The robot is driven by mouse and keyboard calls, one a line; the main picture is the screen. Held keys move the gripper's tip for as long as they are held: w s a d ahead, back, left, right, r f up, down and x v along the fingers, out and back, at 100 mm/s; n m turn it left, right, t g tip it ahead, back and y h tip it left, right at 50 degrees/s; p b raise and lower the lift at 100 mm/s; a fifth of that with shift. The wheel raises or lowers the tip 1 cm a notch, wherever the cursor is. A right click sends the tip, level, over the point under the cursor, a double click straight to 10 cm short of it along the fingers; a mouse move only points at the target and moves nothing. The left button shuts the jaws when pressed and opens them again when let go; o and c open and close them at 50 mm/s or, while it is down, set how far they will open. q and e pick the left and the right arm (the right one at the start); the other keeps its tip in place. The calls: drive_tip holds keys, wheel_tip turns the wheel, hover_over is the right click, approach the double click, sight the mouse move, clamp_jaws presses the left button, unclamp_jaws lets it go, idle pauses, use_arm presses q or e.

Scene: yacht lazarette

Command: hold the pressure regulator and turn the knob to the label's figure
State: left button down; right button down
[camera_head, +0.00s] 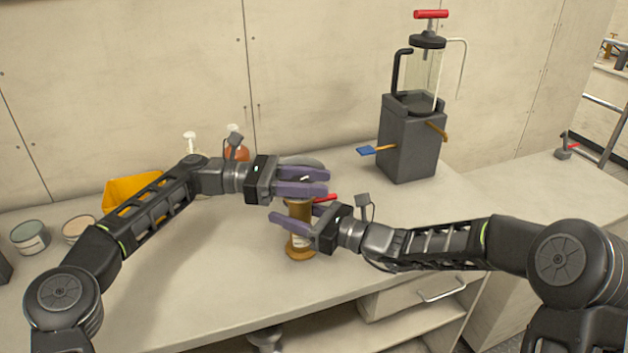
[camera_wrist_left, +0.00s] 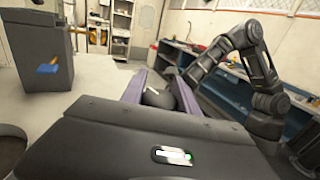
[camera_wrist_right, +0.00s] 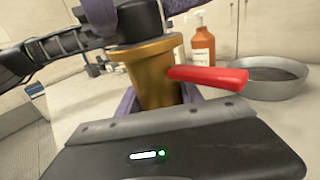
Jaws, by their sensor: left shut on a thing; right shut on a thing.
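The pressure regulator has a brass body (camera_head: 300,246) and stands upright on the bench, with a red stub (camera_wrist_right: 208,78) out of its side. My right gripper (camera_head: 288,226) is shut around the brass body. A dark round knob (camera_wrist_right: 140,22) sits on top of the body. My left gripper (camera_head: 318,181) is shut on this knob from the side, above the right gripper. In the left wrist view the knob (camera_wrist_left: 158,98) shows between the purple fingers with a white mark on it. The fingers mostly hide the knob in the head view. No figure can be read.
A grey bowl (camera_wrist_right: 265,92) and an orange bottle (camera_wrist_right: 202,46) stand behind the regulator. A tall dark pump unit (camera_head: 410,140) stands at the back right. Open tins (camera_head: 30,238) and a yellow container (camera_head: 122,196) are on the left. The front bench edge is close.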

use_arm(q)
drive_tip(key=shift+f+m+g, duration=0.15)
drive_tip(key=shift+m+g, duration=0.15)
drive_tip(key=shift+g, duration=0.2)
drive_tip(key=c, duration=0.9)
unclamp_jaws()
drive_tip(key=shift+s, duration=0.1)
drive_tip(key=shift+t, duration=0.3)
